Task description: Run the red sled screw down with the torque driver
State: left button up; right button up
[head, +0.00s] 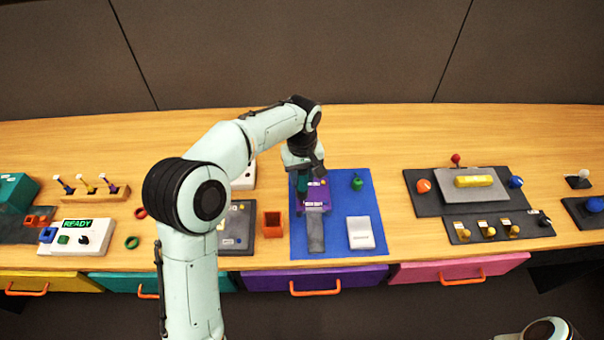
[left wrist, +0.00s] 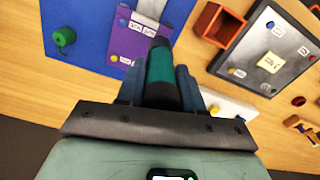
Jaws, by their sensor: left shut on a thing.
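My left gripper (head: 303,172) is shut on the torque driver, a teal and dark tool that shows between the fingers in the left wrist view (left wrist: 161,72). It hangs over the far end of the purple sled (head: 318,201), which sits on a grey rail (head: 315,236) on the blue mat (head: 345,204). In the left wrist view the sled (left wrist: 127,46) lies just beyond the driver, with white labels and small blue and yellow dots. I cannot make out a red screw. The driver's tip is hidden, so contact cannot be told. My right gripper is not in view.
A green knob (head: 357,183) and a white box (head: 360,232) stand on the mat's right side. An open orange bin (head: 272,225) and a dark panel (head: 240,235) stand to the left. A dark panel with a yellow block (head: 474,181) is to the right.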

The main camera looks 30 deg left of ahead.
pick_arm(q)
jog(key=shift+s+f, duration=0.15)
jog(key=shift+f, duration=0.45)
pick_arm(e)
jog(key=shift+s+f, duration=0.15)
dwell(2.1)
